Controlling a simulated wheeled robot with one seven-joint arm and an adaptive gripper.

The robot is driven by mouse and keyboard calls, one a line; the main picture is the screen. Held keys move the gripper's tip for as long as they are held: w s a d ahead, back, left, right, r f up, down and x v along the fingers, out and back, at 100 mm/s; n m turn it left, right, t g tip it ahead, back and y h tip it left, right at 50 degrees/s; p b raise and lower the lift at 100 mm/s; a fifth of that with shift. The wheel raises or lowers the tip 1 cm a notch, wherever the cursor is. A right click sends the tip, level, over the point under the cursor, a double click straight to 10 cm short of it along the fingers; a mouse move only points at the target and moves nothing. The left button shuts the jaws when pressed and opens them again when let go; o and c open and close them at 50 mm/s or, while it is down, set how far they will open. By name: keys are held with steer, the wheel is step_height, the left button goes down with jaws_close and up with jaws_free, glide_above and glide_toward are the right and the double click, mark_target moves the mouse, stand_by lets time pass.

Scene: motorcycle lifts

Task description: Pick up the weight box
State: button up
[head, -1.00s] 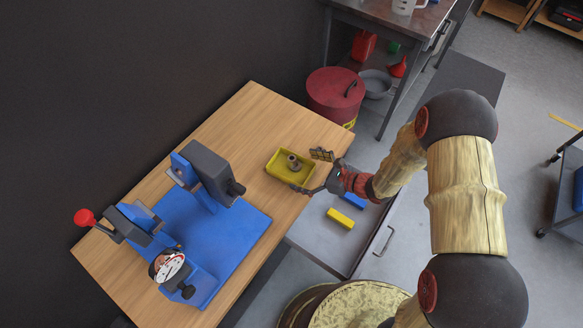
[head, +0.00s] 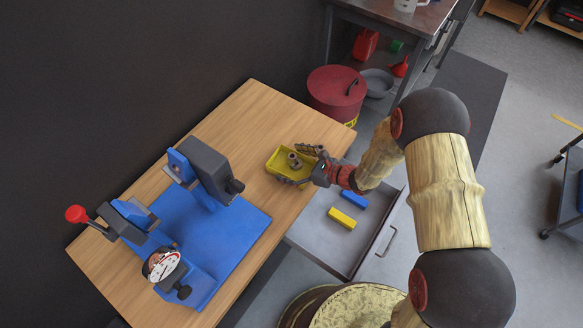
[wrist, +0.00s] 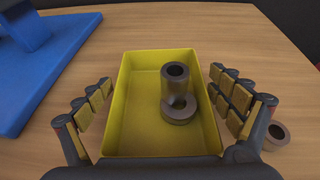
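The weight box is a yellow open tray (head: 274,163) on the wooden table, near its right edge; it also fills the middle of the wrist view (wrist: 138,110). Dark metal ring weights (wrist: 175,78) sit stacked inside it, toward its right side. My gripper (head: 297,166) is open at the box's near end. In the wrist view (wrist: 160,80) one finger is on the left of the box and one on the right, with a visible gap on the left. The box's near edge is partly hidden by my gripper.
Another metal ring (wrist: 277,135) lies on the table outside the right finger. A blue fixture (head: 222,235) with a dial gauge (head: 166,265) takes up the table's left part. An open drawer (head: 318,245) below holds yellow and blue blocks. A dark wall rises behind.

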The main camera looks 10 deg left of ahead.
steer(key=c, duration=1)
steer(key=shift+r, duration=0.1)
